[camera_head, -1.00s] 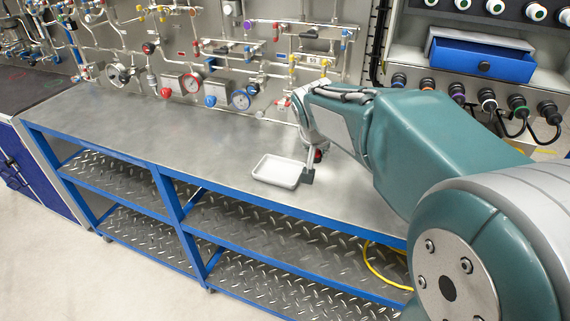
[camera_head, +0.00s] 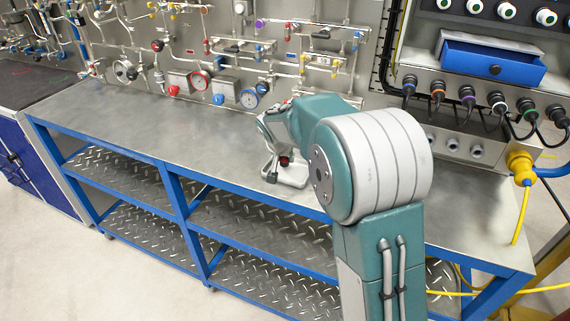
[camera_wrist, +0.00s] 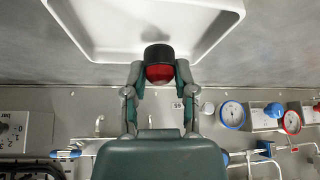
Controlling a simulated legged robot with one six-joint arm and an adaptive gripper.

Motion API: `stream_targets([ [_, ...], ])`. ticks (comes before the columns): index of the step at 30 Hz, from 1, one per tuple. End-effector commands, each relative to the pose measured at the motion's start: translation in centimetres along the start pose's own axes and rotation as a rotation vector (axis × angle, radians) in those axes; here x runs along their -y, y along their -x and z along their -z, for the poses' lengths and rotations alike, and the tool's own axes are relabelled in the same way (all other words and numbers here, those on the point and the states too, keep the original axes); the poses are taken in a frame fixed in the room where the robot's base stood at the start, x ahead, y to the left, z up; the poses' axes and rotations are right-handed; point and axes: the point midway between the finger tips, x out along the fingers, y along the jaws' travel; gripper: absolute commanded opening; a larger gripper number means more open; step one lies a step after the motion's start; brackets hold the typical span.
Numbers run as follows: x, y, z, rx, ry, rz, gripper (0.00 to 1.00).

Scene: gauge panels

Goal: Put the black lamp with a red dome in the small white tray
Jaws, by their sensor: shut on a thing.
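The black lamp with a red dome (camera_wrist: 159,64) is held between the two fingertips of my gripper (camera_wrist: 159,75) in the wrist view. The small white tray (camera_wrist: 105,48) lies just beyond the lamp there, and the lamp overlaps its near edge in the picture. In the head view, the red dome (camera_head: 284,160) shows at my gripper (camera_head: 277,168), in front of the tray (camera_head: 294,182). The arm and gripper hide much of the tray. I cannot tell whether the lamp touches the tray.
The tray is on a grey metal bench top (camera_head: 150,125) with a blue frame. Pipes and gauges (camera_head: 249,98) line the panel behind. A blue drawer (camera_head: 490,62) and cable connectors are at the right. The bench left of the tray is clear.

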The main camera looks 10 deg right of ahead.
Motion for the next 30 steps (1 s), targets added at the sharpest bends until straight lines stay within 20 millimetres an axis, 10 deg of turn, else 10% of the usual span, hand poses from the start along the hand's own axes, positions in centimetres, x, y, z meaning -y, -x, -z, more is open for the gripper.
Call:
stream_targets([
  [14, -0.2, -2.2, -1.4, 0.002, 0.0, -0.002, 0.12],
  [15, -0.2, -2.2, -1.4, 0.002, 0.0, -0.002, 0.49],
  [17, -0.1, -2.2, -1.4, 0.002, 0.0, -0.002, 0.7],
  [30, -0.2, -1.7, -1.2, 0.001, -0.001, 0.0, 0.7],
])
